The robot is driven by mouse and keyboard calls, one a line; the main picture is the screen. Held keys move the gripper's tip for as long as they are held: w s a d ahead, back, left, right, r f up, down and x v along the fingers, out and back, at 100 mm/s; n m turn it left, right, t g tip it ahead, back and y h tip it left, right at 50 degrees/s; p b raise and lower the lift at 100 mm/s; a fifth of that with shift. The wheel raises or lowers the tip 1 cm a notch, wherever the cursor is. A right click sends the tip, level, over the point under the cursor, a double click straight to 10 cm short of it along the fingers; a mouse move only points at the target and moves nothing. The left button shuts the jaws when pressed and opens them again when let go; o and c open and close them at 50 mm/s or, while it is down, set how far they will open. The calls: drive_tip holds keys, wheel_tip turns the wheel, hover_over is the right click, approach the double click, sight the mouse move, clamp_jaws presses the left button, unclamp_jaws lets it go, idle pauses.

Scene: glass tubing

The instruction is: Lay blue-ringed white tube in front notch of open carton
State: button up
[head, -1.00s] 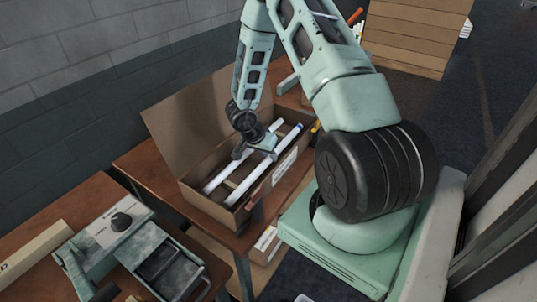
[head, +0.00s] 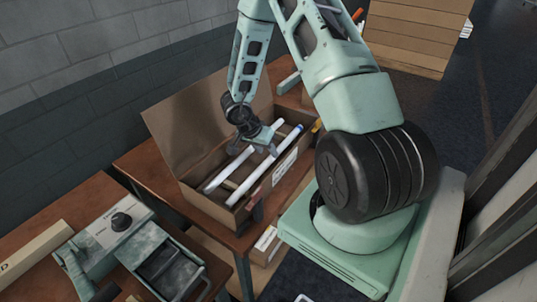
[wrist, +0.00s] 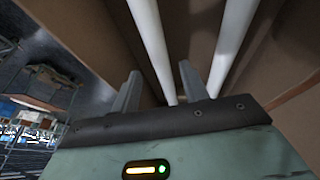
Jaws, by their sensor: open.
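The blue-ringed white tube (head: 247,182) lies lengthwise along the front side of the open carton (head: 287,164), its blue ring near the far right end. A second white tube (head: 229,168) lies behind it, roughly parallel. My gripper (head: 266,144) is open and hangs just above the tubes towards their far end. In the wrist view my fingers (wrist: 159,88) stand apart, with one white tube (wrist: 152,42) running through the view between them and another (wrist: 232,42) to the right. No blue ring shows there. How the tubes sit in the notches is unclear.
The carton's raised lid (head: 190,108) stands behind it. The carton is on a brown table (head: 140,165). Stacked brown boxes (head: 415,38) stand at the back right.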

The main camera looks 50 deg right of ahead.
drive_tip(key=v, duration=0.9)
idle(0.7)
